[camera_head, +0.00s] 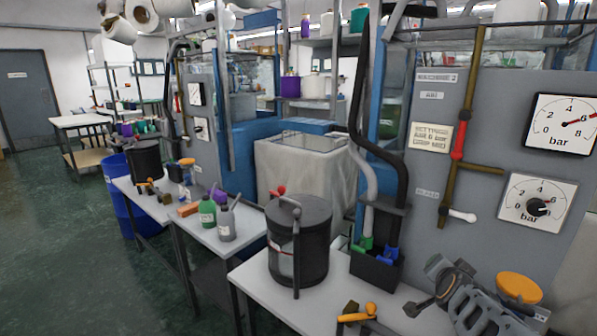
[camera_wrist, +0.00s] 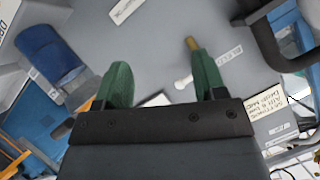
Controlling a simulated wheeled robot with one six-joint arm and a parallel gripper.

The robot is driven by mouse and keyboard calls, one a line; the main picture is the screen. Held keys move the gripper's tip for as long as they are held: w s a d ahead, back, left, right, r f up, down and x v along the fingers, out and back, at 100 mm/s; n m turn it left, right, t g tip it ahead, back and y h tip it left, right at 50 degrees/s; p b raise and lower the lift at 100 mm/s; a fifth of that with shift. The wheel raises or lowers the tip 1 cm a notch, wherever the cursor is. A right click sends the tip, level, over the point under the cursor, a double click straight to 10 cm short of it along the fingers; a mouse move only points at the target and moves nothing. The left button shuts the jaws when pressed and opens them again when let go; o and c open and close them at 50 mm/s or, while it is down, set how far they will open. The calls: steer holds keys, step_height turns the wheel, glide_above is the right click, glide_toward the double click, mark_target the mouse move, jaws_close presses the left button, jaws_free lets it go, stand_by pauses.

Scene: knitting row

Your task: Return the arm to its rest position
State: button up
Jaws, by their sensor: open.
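My gripper (camera_wrist: 158,80) shows in the wrist view with two green fingers apart. No object is seen held between them. The grey machine panel (camera_wrist: 150,35) lies beyond the fingers. A white valve handle (camera_wrist: 184,82) shows through the gap, close to the right finger in the picture; I cannot tell the distance. In the head view the same kind of white handle (camera_head: 463,216) sticks out at the lower end of a brass pipe (camera_head: 474,90) on the panel (camera_head: 425,185). I cannot make out my gripper's fingers in the head view.
Pressure gauges (camera_head: 539,203) are on the panel at right. A black canister (camera_head: 299,245) and a black holder with hoses (camera_head: 376,270) stand on the near white table (camera_head: 260,290). Bottles (camera_head: 226,222) stand on the table behind. Open green floor (camera_head: 60,240) lies at left.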

steer(key=s+a+r+n+g+y+p, duration=0.2)
steer(key=s+a+r+n+g+p, duration=0.2)
steer(key=s+a+p, duration=0.3)
steer(key=s+a+r+n+g+y+p, duration=0.3)
steer(key=s+a+r+n+p, duration=0.2)
steer(key=a, duration=0.6)
steer(key=s+n+p, duration=0.1)
steer(key=n+p, duration=0.1)
steer(key=p, duration=0.1)
steer(key=shift+s+a+r+n+g+y, duration=0.2)
steer(key=shift+s+n+g+y, duration=0.1)
steer(key=shift+s+g, duration=0.1)
